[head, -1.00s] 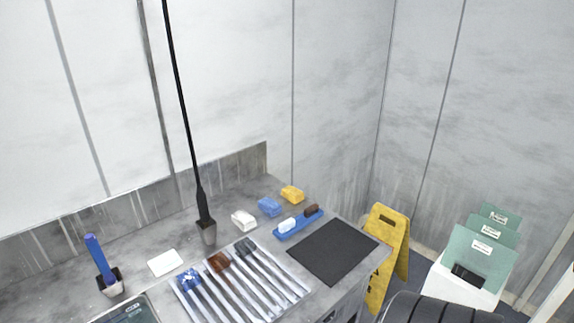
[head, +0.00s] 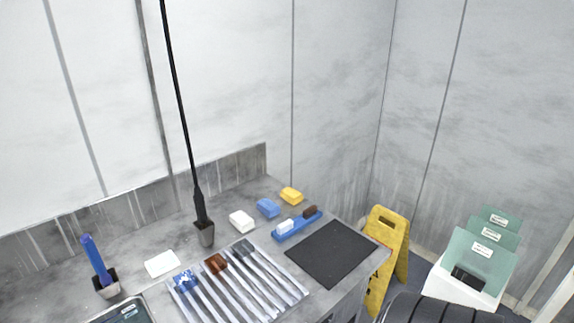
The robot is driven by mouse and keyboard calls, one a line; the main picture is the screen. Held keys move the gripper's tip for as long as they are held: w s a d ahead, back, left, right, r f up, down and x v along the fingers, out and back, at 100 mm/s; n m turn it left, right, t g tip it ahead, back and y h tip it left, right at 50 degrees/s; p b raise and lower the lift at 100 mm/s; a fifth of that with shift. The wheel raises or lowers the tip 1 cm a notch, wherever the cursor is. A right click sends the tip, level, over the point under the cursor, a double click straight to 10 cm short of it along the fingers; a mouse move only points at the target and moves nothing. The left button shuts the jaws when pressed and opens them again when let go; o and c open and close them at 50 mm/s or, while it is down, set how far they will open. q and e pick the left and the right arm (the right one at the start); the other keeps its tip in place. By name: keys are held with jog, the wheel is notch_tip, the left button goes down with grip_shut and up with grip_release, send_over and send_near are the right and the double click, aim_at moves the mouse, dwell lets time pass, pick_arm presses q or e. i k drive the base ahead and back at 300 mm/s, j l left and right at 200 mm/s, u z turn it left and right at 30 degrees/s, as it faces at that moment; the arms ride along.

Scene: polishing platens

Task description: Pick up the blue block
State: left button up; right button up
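The blue block (head: 267,208) sits on the grey counter (head: 240,195) near the back, between a white block (head: 241,221) and a yellow block (head: 291,196). It stands apart from both and nothing covers it. Neither of my grippers shows in the head view. A dark rounded part at the bottom right appears to be mine.
A blue tray (head: 290,233) with a white and a brown piece lies before the block. A yellow floor sign (head: 388,255) stands right of the counter.

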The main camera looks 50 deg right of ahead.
aim_at(282, 228)
jog(key=k+l, duration=0.1)
jog(key=l, duration=1.2)
jog(key=k+l+u, duration=0.1)
jog(key=l, duration=0.55)
